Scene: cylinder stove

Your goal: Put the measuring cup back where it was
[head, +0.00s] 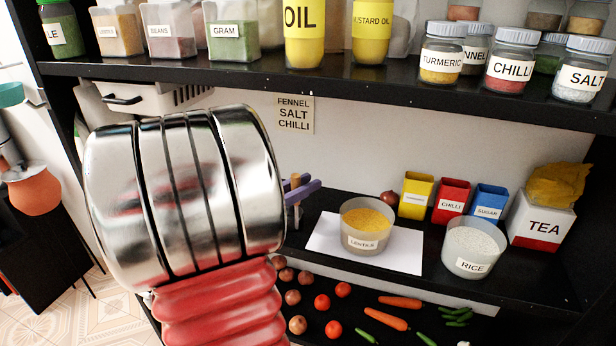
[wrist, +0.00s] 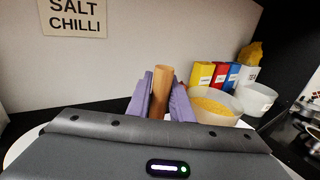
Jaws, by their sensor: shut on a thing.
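My gripper (head: 300,188) shows as purple fingers just right of my large metal arm link in the head view, over the left part of the lower shelf. In the wrist view, the two purple fingers (wrist: 160,98) are shut on a tan-brown upright piece (wrist: 160,92). Its top also shows between the fingers in the head view (head: 295,181). It may be the handle of the measuring cup; no cup bowl shows clearly, and its lower part is hidden. The held piece is left of the lentil container (head: 365,242), apart from it.
The lentil container stands on a white sheet (head: 322,237), left of a rice container (head: 466,262). Behind are yellow, red and blue boxes (head: 453,200) and a tea box (head: 541,222). An upper shelf (head: 340,78) with jars overhangs. Vegetables (head: 393,302) lie below.

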